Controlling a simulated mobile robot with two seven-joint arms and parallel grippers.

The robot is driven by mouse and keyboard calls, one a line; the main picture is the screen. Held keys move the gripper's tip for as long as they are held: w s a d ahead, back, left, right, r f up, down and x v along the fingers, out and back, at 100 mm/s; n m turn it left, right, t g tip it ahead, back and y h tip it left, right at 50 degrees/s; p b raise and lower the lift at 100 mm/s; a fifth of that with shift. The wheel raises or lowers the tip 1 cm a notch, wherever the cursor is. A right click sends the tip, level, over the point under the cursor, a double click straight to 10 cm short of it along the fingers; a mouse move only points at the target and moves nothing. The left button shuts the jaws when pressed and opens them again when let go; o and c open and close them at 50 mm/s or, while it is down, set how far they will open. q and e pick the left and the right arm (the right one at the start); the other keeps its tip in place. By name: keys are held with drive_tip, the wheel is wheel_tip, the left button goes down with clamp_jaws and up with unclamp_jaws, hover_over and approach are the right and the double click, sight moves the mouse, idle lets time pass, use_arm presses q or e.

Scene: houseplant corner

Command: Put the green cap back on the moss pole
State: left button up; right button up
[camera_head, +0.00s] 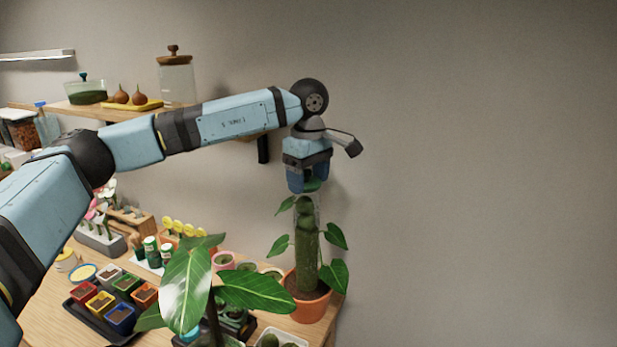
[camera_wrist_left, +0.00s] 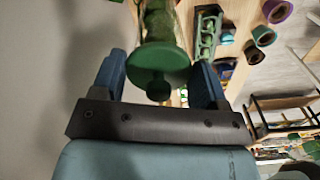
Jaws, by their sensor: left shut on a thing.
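The moss pole (camera_head: 306,245) stands upright in a terracotta pot (camera_head: 309,302), with green leaves around it and a clear tube at its top. My left gripper (camera_head: 307,182) points down directly over the pole and is shut on the green cap (camera_head: 313,185). In the left wrist view the cap (camera_wrist_left: 160,62) sits between the blue fingers, its knob toward the camera. The clear tube with moss (camera_wrist_left: 158,22) lies just beyond the cap, roughly in line with it. I cannot tell whether the cap touches the tube's rim. My right gripper is not in view.
A large-leaved plant (camera_head: 195,285) stands in front, left of the pot. A black tray of coloured seed pots (camera_head: 108,304) is on the table at left. A wall shelf (camera_head: 120,110) holds a glass jar (camera_head: 176,82). The wall side at right is clear.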

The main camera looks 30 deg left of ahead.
use_arm(q)
drive_tip(key=shift+f, duration=0.15)
idle(0.7)
drive_tip(key=o, duration=1)
drive_tip(key=shift+o, duration=0.2)
drive_tip(key=shift+r+p, duration=1.95)
drive_tip(key=shift+r, duration=1.6)
clamp_jaws()
